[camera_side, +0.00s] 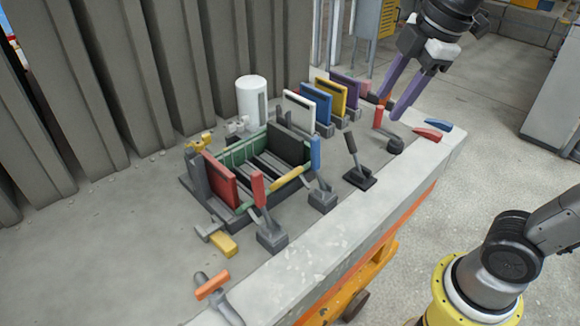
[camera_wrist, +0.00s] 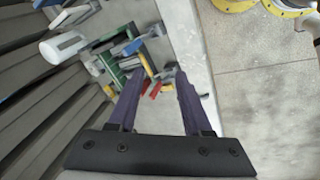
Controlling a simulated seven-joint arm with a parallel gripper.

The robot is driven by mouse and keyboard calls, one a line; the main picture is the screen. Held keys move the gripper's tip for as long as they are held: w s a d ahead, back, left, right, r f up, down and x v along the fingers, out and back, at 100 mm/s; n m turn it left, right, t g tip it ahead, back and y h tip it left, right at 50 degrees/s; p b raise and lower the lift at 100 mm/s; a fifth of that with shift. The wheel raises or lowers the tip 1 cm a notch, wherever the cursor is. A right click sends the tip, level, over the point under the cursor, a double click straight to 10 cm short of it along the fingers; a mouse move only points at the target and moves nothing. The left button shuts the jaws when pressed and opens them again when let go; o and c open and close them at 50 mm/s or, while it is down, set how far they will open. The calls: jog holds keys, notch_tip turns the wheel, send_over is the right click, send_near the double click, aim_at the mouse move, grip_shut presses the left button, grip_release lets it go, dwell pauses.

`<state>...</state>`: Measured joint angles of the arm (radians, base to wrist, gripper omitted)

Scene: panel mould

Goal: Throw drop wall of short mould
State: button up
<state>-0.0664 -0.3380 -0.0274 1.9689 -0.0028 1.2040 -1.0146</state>
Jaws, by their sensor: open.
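The mould (camera_side: 243,208) sits on the grey bench at the middle of the side view. It has green ribbed inner sides, a red wall (camera_side: 219,178) at its left end and a dark panel (camera_side: 290,146) at its right. I cannot tell which part is the drop wall. A red-handled lever (camera_side: 258,190) stands upright at its front. My gripper (camera_side: 390,106) is open and empty above the bench's right end, well apart from the mould. In the wrist view, the green-edged mould (camera_wrist: 134,63) shows beyond my open fingers (camera_wrist: 159,75).
A white cylinder (camera_side: 252,97) stands behind the mould. White, blue, yellow and purple (camera_side: 346,90) panels stand in a row at back right. A black-handled lever (camera_side: 351,145) and another red-handled lever (camera_side: 379,118) stand near the front edge. Bare bench lies at left.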

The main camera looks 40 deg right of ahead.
jog(key=w+a+n+g, duration=0.1)
jog(key=w+a+n, duration=0.15)
jog(key=w, duration=0.35)
jog(key=n+g, duration=0.3)
send_over(290, 173)
notch_tip(290, 173, down, 8)
notch_tip(290, 173, down, 13)
jog(key=shift+f, duration=0.1)
jog(key=shift+c, duration=0.2)
grip_shut()
dwell(0.6)
